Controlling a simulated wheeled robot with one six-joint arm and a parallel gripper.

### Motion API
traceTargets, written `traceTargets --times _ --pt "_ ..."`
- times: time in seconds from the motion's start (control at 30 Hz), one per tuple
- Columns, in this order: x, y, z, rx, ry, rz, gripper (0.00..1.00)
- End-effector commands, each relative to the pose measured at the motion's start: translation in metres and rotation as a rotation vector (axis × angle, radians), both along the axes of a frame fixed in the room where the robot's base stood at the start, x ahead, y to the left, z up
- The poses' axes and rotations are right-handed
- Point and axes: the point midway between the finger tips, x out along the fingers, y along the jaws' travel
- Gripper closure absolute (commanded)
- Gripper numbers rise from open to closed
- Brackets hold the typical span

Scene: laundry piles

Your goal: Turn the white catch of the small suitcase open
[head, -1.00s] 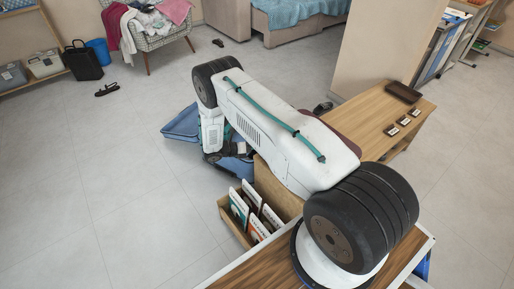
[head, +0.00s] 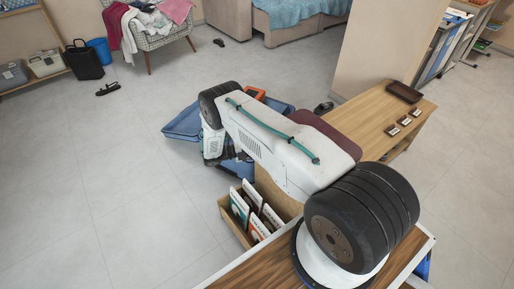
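A maroon, rounded case (head: 326,129) lies on the wooden bench (head: 375,115), partly hidden behind my arm. It may be the small suitcase, but I cannot be sure. A blue, open, suitcase-like thing (head: 181,124) lies on the floor behind and beneath the end of my arm. No white catch can be made out on either. My gripper (head: 226,158) is at the low end of the arm, over the blue thing. It is small, dark and mostly hidden, so its fingers cannot be told apart.
A wooden box of upright books or records (head: 232,226) stands below my arm. An orange thing (head: 257,93) shows behind my arm. The floor at left is mostly clear.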

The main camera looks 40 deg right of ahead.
Motion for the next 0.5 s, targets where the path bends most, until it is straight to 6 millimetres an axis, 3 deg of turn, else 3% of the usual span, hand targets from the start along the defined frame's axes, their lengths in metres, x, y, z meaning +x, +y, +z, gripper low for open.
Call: traceTargets --times 0.5 --pt "0.0016 0.0002 -0.0001 -0.001 0.038 0.004 0.88"
